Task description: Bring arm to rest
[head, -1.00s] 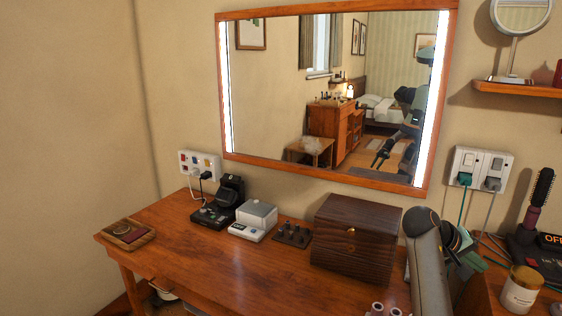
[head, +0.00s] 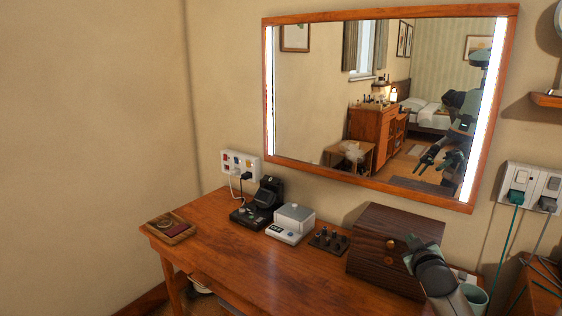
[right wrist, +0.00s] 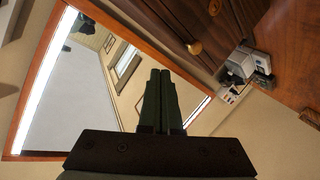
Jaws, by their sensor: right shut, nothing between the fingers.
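My right arm comes in at the bottom right of the head view, and my right gripper (head: 411,242) is small and dark in front of the dark wooden box. In the right wrist view its two dark fingers (right wrist: 160,76) lie together, shut, with nothing between them. They show against the mirror and its frame. My left gripper is not directly in view. Part of my body is reflected in the mirror (head: 370,110).
The wooden dresser (head: 225,250) stands against the wall. It holds the dark box (head: 370,243), a white device (head: 290,224), a black device (head: 258,203) and a small tray (head: 168,228). Cords hang from the right socket (head: 530,188). The left wall is bare.

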